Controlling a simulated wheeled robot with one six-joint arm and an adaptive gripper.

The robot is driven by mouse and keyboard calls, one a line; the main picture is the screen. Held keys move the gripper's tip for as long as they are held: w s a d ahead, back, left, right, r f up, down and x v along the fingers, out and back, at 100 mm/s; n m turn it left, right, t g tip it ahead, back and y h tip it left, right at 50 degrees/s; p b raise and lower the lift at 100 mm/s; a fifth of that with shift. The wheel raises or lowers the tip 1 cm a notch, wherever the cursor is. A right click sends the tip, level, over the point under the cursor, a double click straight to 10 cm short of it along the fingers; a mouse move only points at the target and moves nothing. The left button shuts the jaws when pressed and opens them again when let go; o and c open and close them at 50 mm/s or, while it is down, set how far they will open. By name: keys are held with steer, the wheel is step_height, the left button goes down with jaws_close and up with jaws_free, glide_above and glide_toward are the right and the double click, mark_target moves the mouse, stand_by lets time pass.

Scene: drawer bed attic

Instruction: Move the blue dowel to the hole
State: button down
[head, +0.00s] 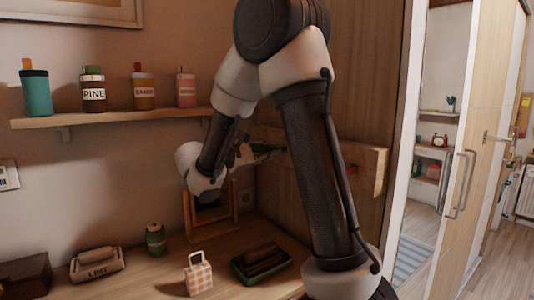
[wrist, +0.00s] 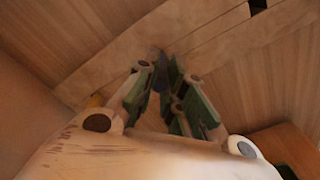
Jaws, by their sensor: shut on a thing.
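My gripper (wrist: 165,85) has green-padded fingers and points at a wooden beam on the panelled wall. It is shut on a dark bluish piece, the blue dowel (wrist: 160,68), of which only a small part shows between the fingers. The dowel's tip looks close to the beam; I cannot tell whether it touches. A dark square hole (wrist: 258,5) is in the beam at the top right of the wrist view, to the right of the dowel. In the head view my gripper (head: 268,149) is beside the wooden beam (head: 370,172), and the dowel cannot be made out.
A shelf (head: 130,118) with several bottles is at the upper left. On the desk are a wooden-framed stand (head: 235,215), a green jar (head: 155,239), a checked bag (head: 198,275) and a dark green tray (head: 240,276). A sliding door (head: 455,190) is at the right.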

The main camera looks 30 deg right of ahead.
steer(key=shift+d, duration=0.65)
steer(key=c, duration=1.4)
jaws_free()
steer(key=shift+c, duration=0.2)
steer(key=a, duration=1.1)
steer(key=shift+s+a+r, duration=0.2)
steer(key=shift+s+a, duration=0.2)
steer(key=shift+s, duration=0.05)
